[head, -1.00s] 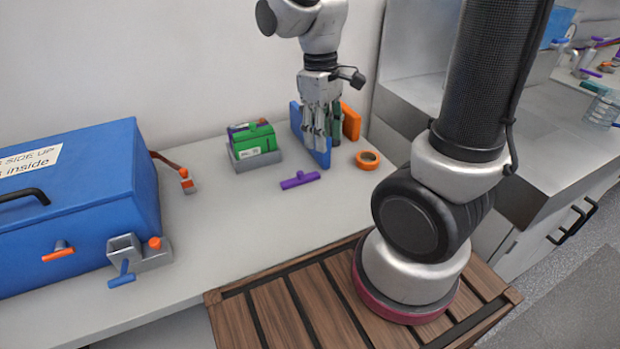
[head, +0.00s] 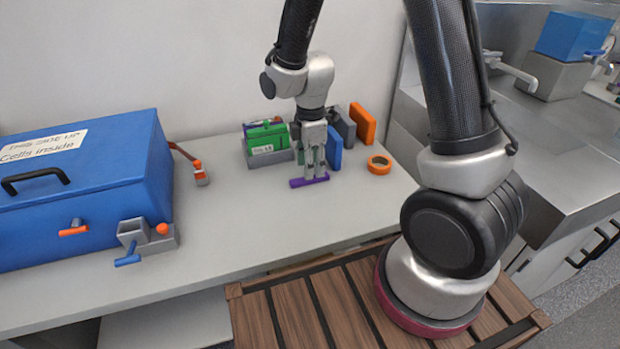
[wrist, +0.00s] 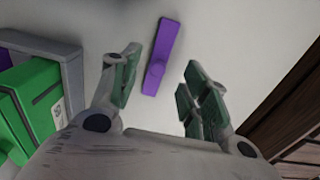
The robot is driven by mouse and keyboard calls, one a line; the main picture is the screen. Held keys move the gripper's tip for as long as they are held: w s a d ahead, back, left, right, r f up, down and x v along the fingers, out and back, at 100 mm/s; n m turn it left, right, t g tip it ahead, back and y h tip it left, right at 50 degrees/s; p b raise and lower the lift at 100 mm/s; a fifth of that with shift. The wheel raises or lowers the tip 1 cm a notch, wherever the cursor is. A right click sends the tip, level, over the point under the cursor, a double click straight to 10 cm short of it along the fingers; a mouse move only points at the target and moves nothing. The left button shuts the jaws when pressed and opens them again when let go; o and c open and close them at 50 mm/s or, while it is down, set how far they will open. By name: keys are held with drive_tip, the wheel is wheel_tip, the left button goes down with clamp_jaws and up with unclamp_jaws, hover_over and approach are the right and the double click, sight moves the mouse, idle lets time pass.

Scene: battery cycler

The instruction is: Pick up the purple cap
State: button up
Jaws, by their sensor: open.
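The purple cap (head: 309,181) is a slim bar with a small round boss at its middle, lying on the grey bench. In the wrist view the purple cap (wrist: 161,57) lies beyond and between the two fingertips, apart from both as far as I can see. My gripper (head: 315,174) points down at the cap in the head view, and its fingers hide part of the cap's far side. In the wrist view my gripper (wrist: 160,85) is open, with green pads and nothing between them.
A grey tray (head: 273,159) with a green block (head: 266,137) stands just left of my gripper. Blue (head: 334,148) and orange (head: 362,125) panels stand behind and right. An orange ring (head: 379,165) lies to the right. A blue box (head: 90,190) fills the left.

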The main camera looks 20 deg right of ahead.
sight(301, 181)
wheel_tip(301, 181, down, 4)
drive_tip(key=shift+w+a+r, duration=0.1)
drive_tip(key=c, duration=0.9)
